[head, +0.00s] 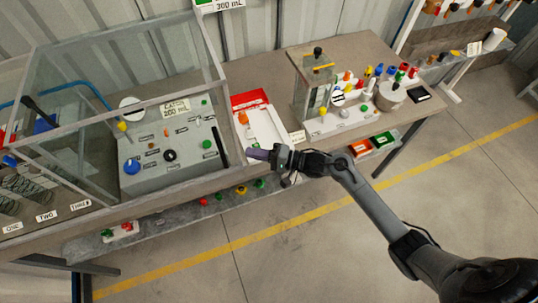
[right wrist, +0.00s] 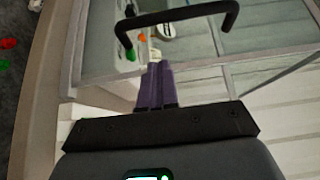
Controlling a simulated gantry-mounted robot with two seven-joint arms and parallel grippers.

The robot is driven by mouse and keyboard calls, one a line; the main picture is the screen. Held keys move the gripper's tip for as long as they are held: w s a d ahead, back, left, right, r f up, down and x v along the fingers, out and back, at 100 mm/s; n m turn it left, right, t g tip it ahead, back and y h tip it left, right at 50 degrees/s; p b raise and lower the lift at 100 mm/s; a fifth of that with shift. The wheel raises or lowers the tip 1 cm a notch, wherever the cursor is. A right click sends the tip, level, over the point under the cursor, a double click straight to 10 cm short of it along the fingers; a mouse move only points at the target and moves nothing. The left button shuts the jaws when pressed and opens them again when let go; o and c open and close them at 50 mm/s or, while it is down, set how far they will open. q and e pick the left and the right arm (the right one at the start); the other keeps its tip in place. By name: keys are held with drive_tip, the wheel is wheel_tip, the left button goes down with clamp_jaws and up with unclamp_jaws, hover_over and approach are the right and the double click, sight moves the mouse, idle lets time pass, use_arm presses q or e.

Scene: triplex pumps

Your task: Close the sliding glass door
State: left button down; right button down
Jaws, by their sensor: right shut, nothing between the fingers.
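A clear glass enclosure (head: 222,60) with pale frame edges stands on the left of the bench in the head view. Its panes overlap, and I cannot tell for certain which one is the sliding door or how far it is open. In the right wrist view a black bar handle (right wrist: 178,17) crosses the top, ahead of the fingers, with pale-framed glass (right wrist: 195,71) behind it. My right gripper (head: 256,154) is just right of the enclosure near the bench's front edge. Its purple fingers (right wrist: 156,84) are together and empty, apart from the handle. My left gripper is out of view.
A grey control panel (head: 145,178) with knobs sits within the enclosure, with coil springs (head: 35,186) to its left. The floor in front is clear.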

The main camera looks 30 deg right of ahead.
drive_tip(key=shift+w+a+p, duration=0.1)
drive_tip(key=shift+w+a, duration=0.1)
drive_tip(key=shift+a, duration=0.7)
drive_tip(key=shift+w+a+p, duration=0.1)
drive_tip(key=shift+w+a, duration=0.1)
drive_tip(key=shift+a, duration=0.7)
drive_tip(key=shift+w+a+p, duration=0.1)
drive_tip(key=shift+w+a, duration=0.1)
drive_tip(key=shift+a, duration=0.7)
